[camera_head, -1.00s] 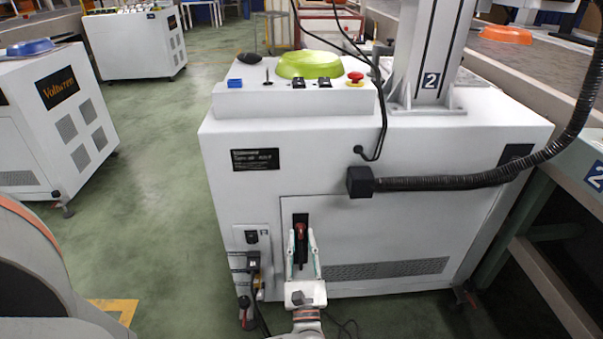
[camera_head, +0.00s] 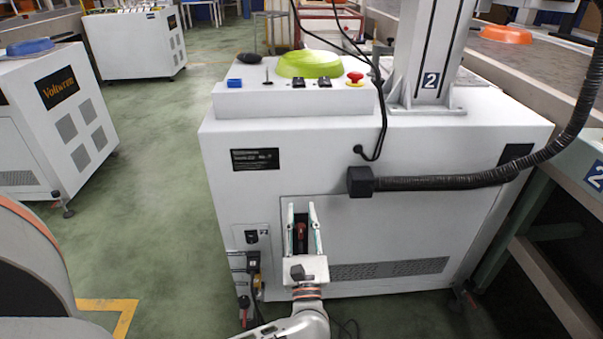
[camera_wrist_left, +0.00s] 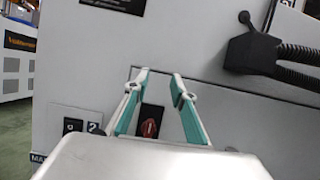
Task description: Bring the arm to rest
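My left gripper (camera_head: 302,208) is in front of the white machine cabinet (camera_head: 400,235), low in the head view. Its two fingers point up in the picture and stand apart with nothing held between them. Behind them is a red switch handle (camera_head: 301,231) in a dark recess of the cabinet front. In the left wrist view the fingers (camera_wrist_left: 160,76) are spread, and the red handle (camera_wrist_left: 149,128) shows in the gap between them. I cannot tell how far the fingers are from the cabinet. My right gripper is not in view.
A green bowl-shaped pan (camera_head: 308,64) and a red button (camera_head: 355,77) are on the cabinet top. A black corrugated hose (camera_head: 440,182) crosses its front. An orange pan (camera_head: 506,35) is on the conveyor at right. Green floor (camera_head: 150,190) is open to the left.

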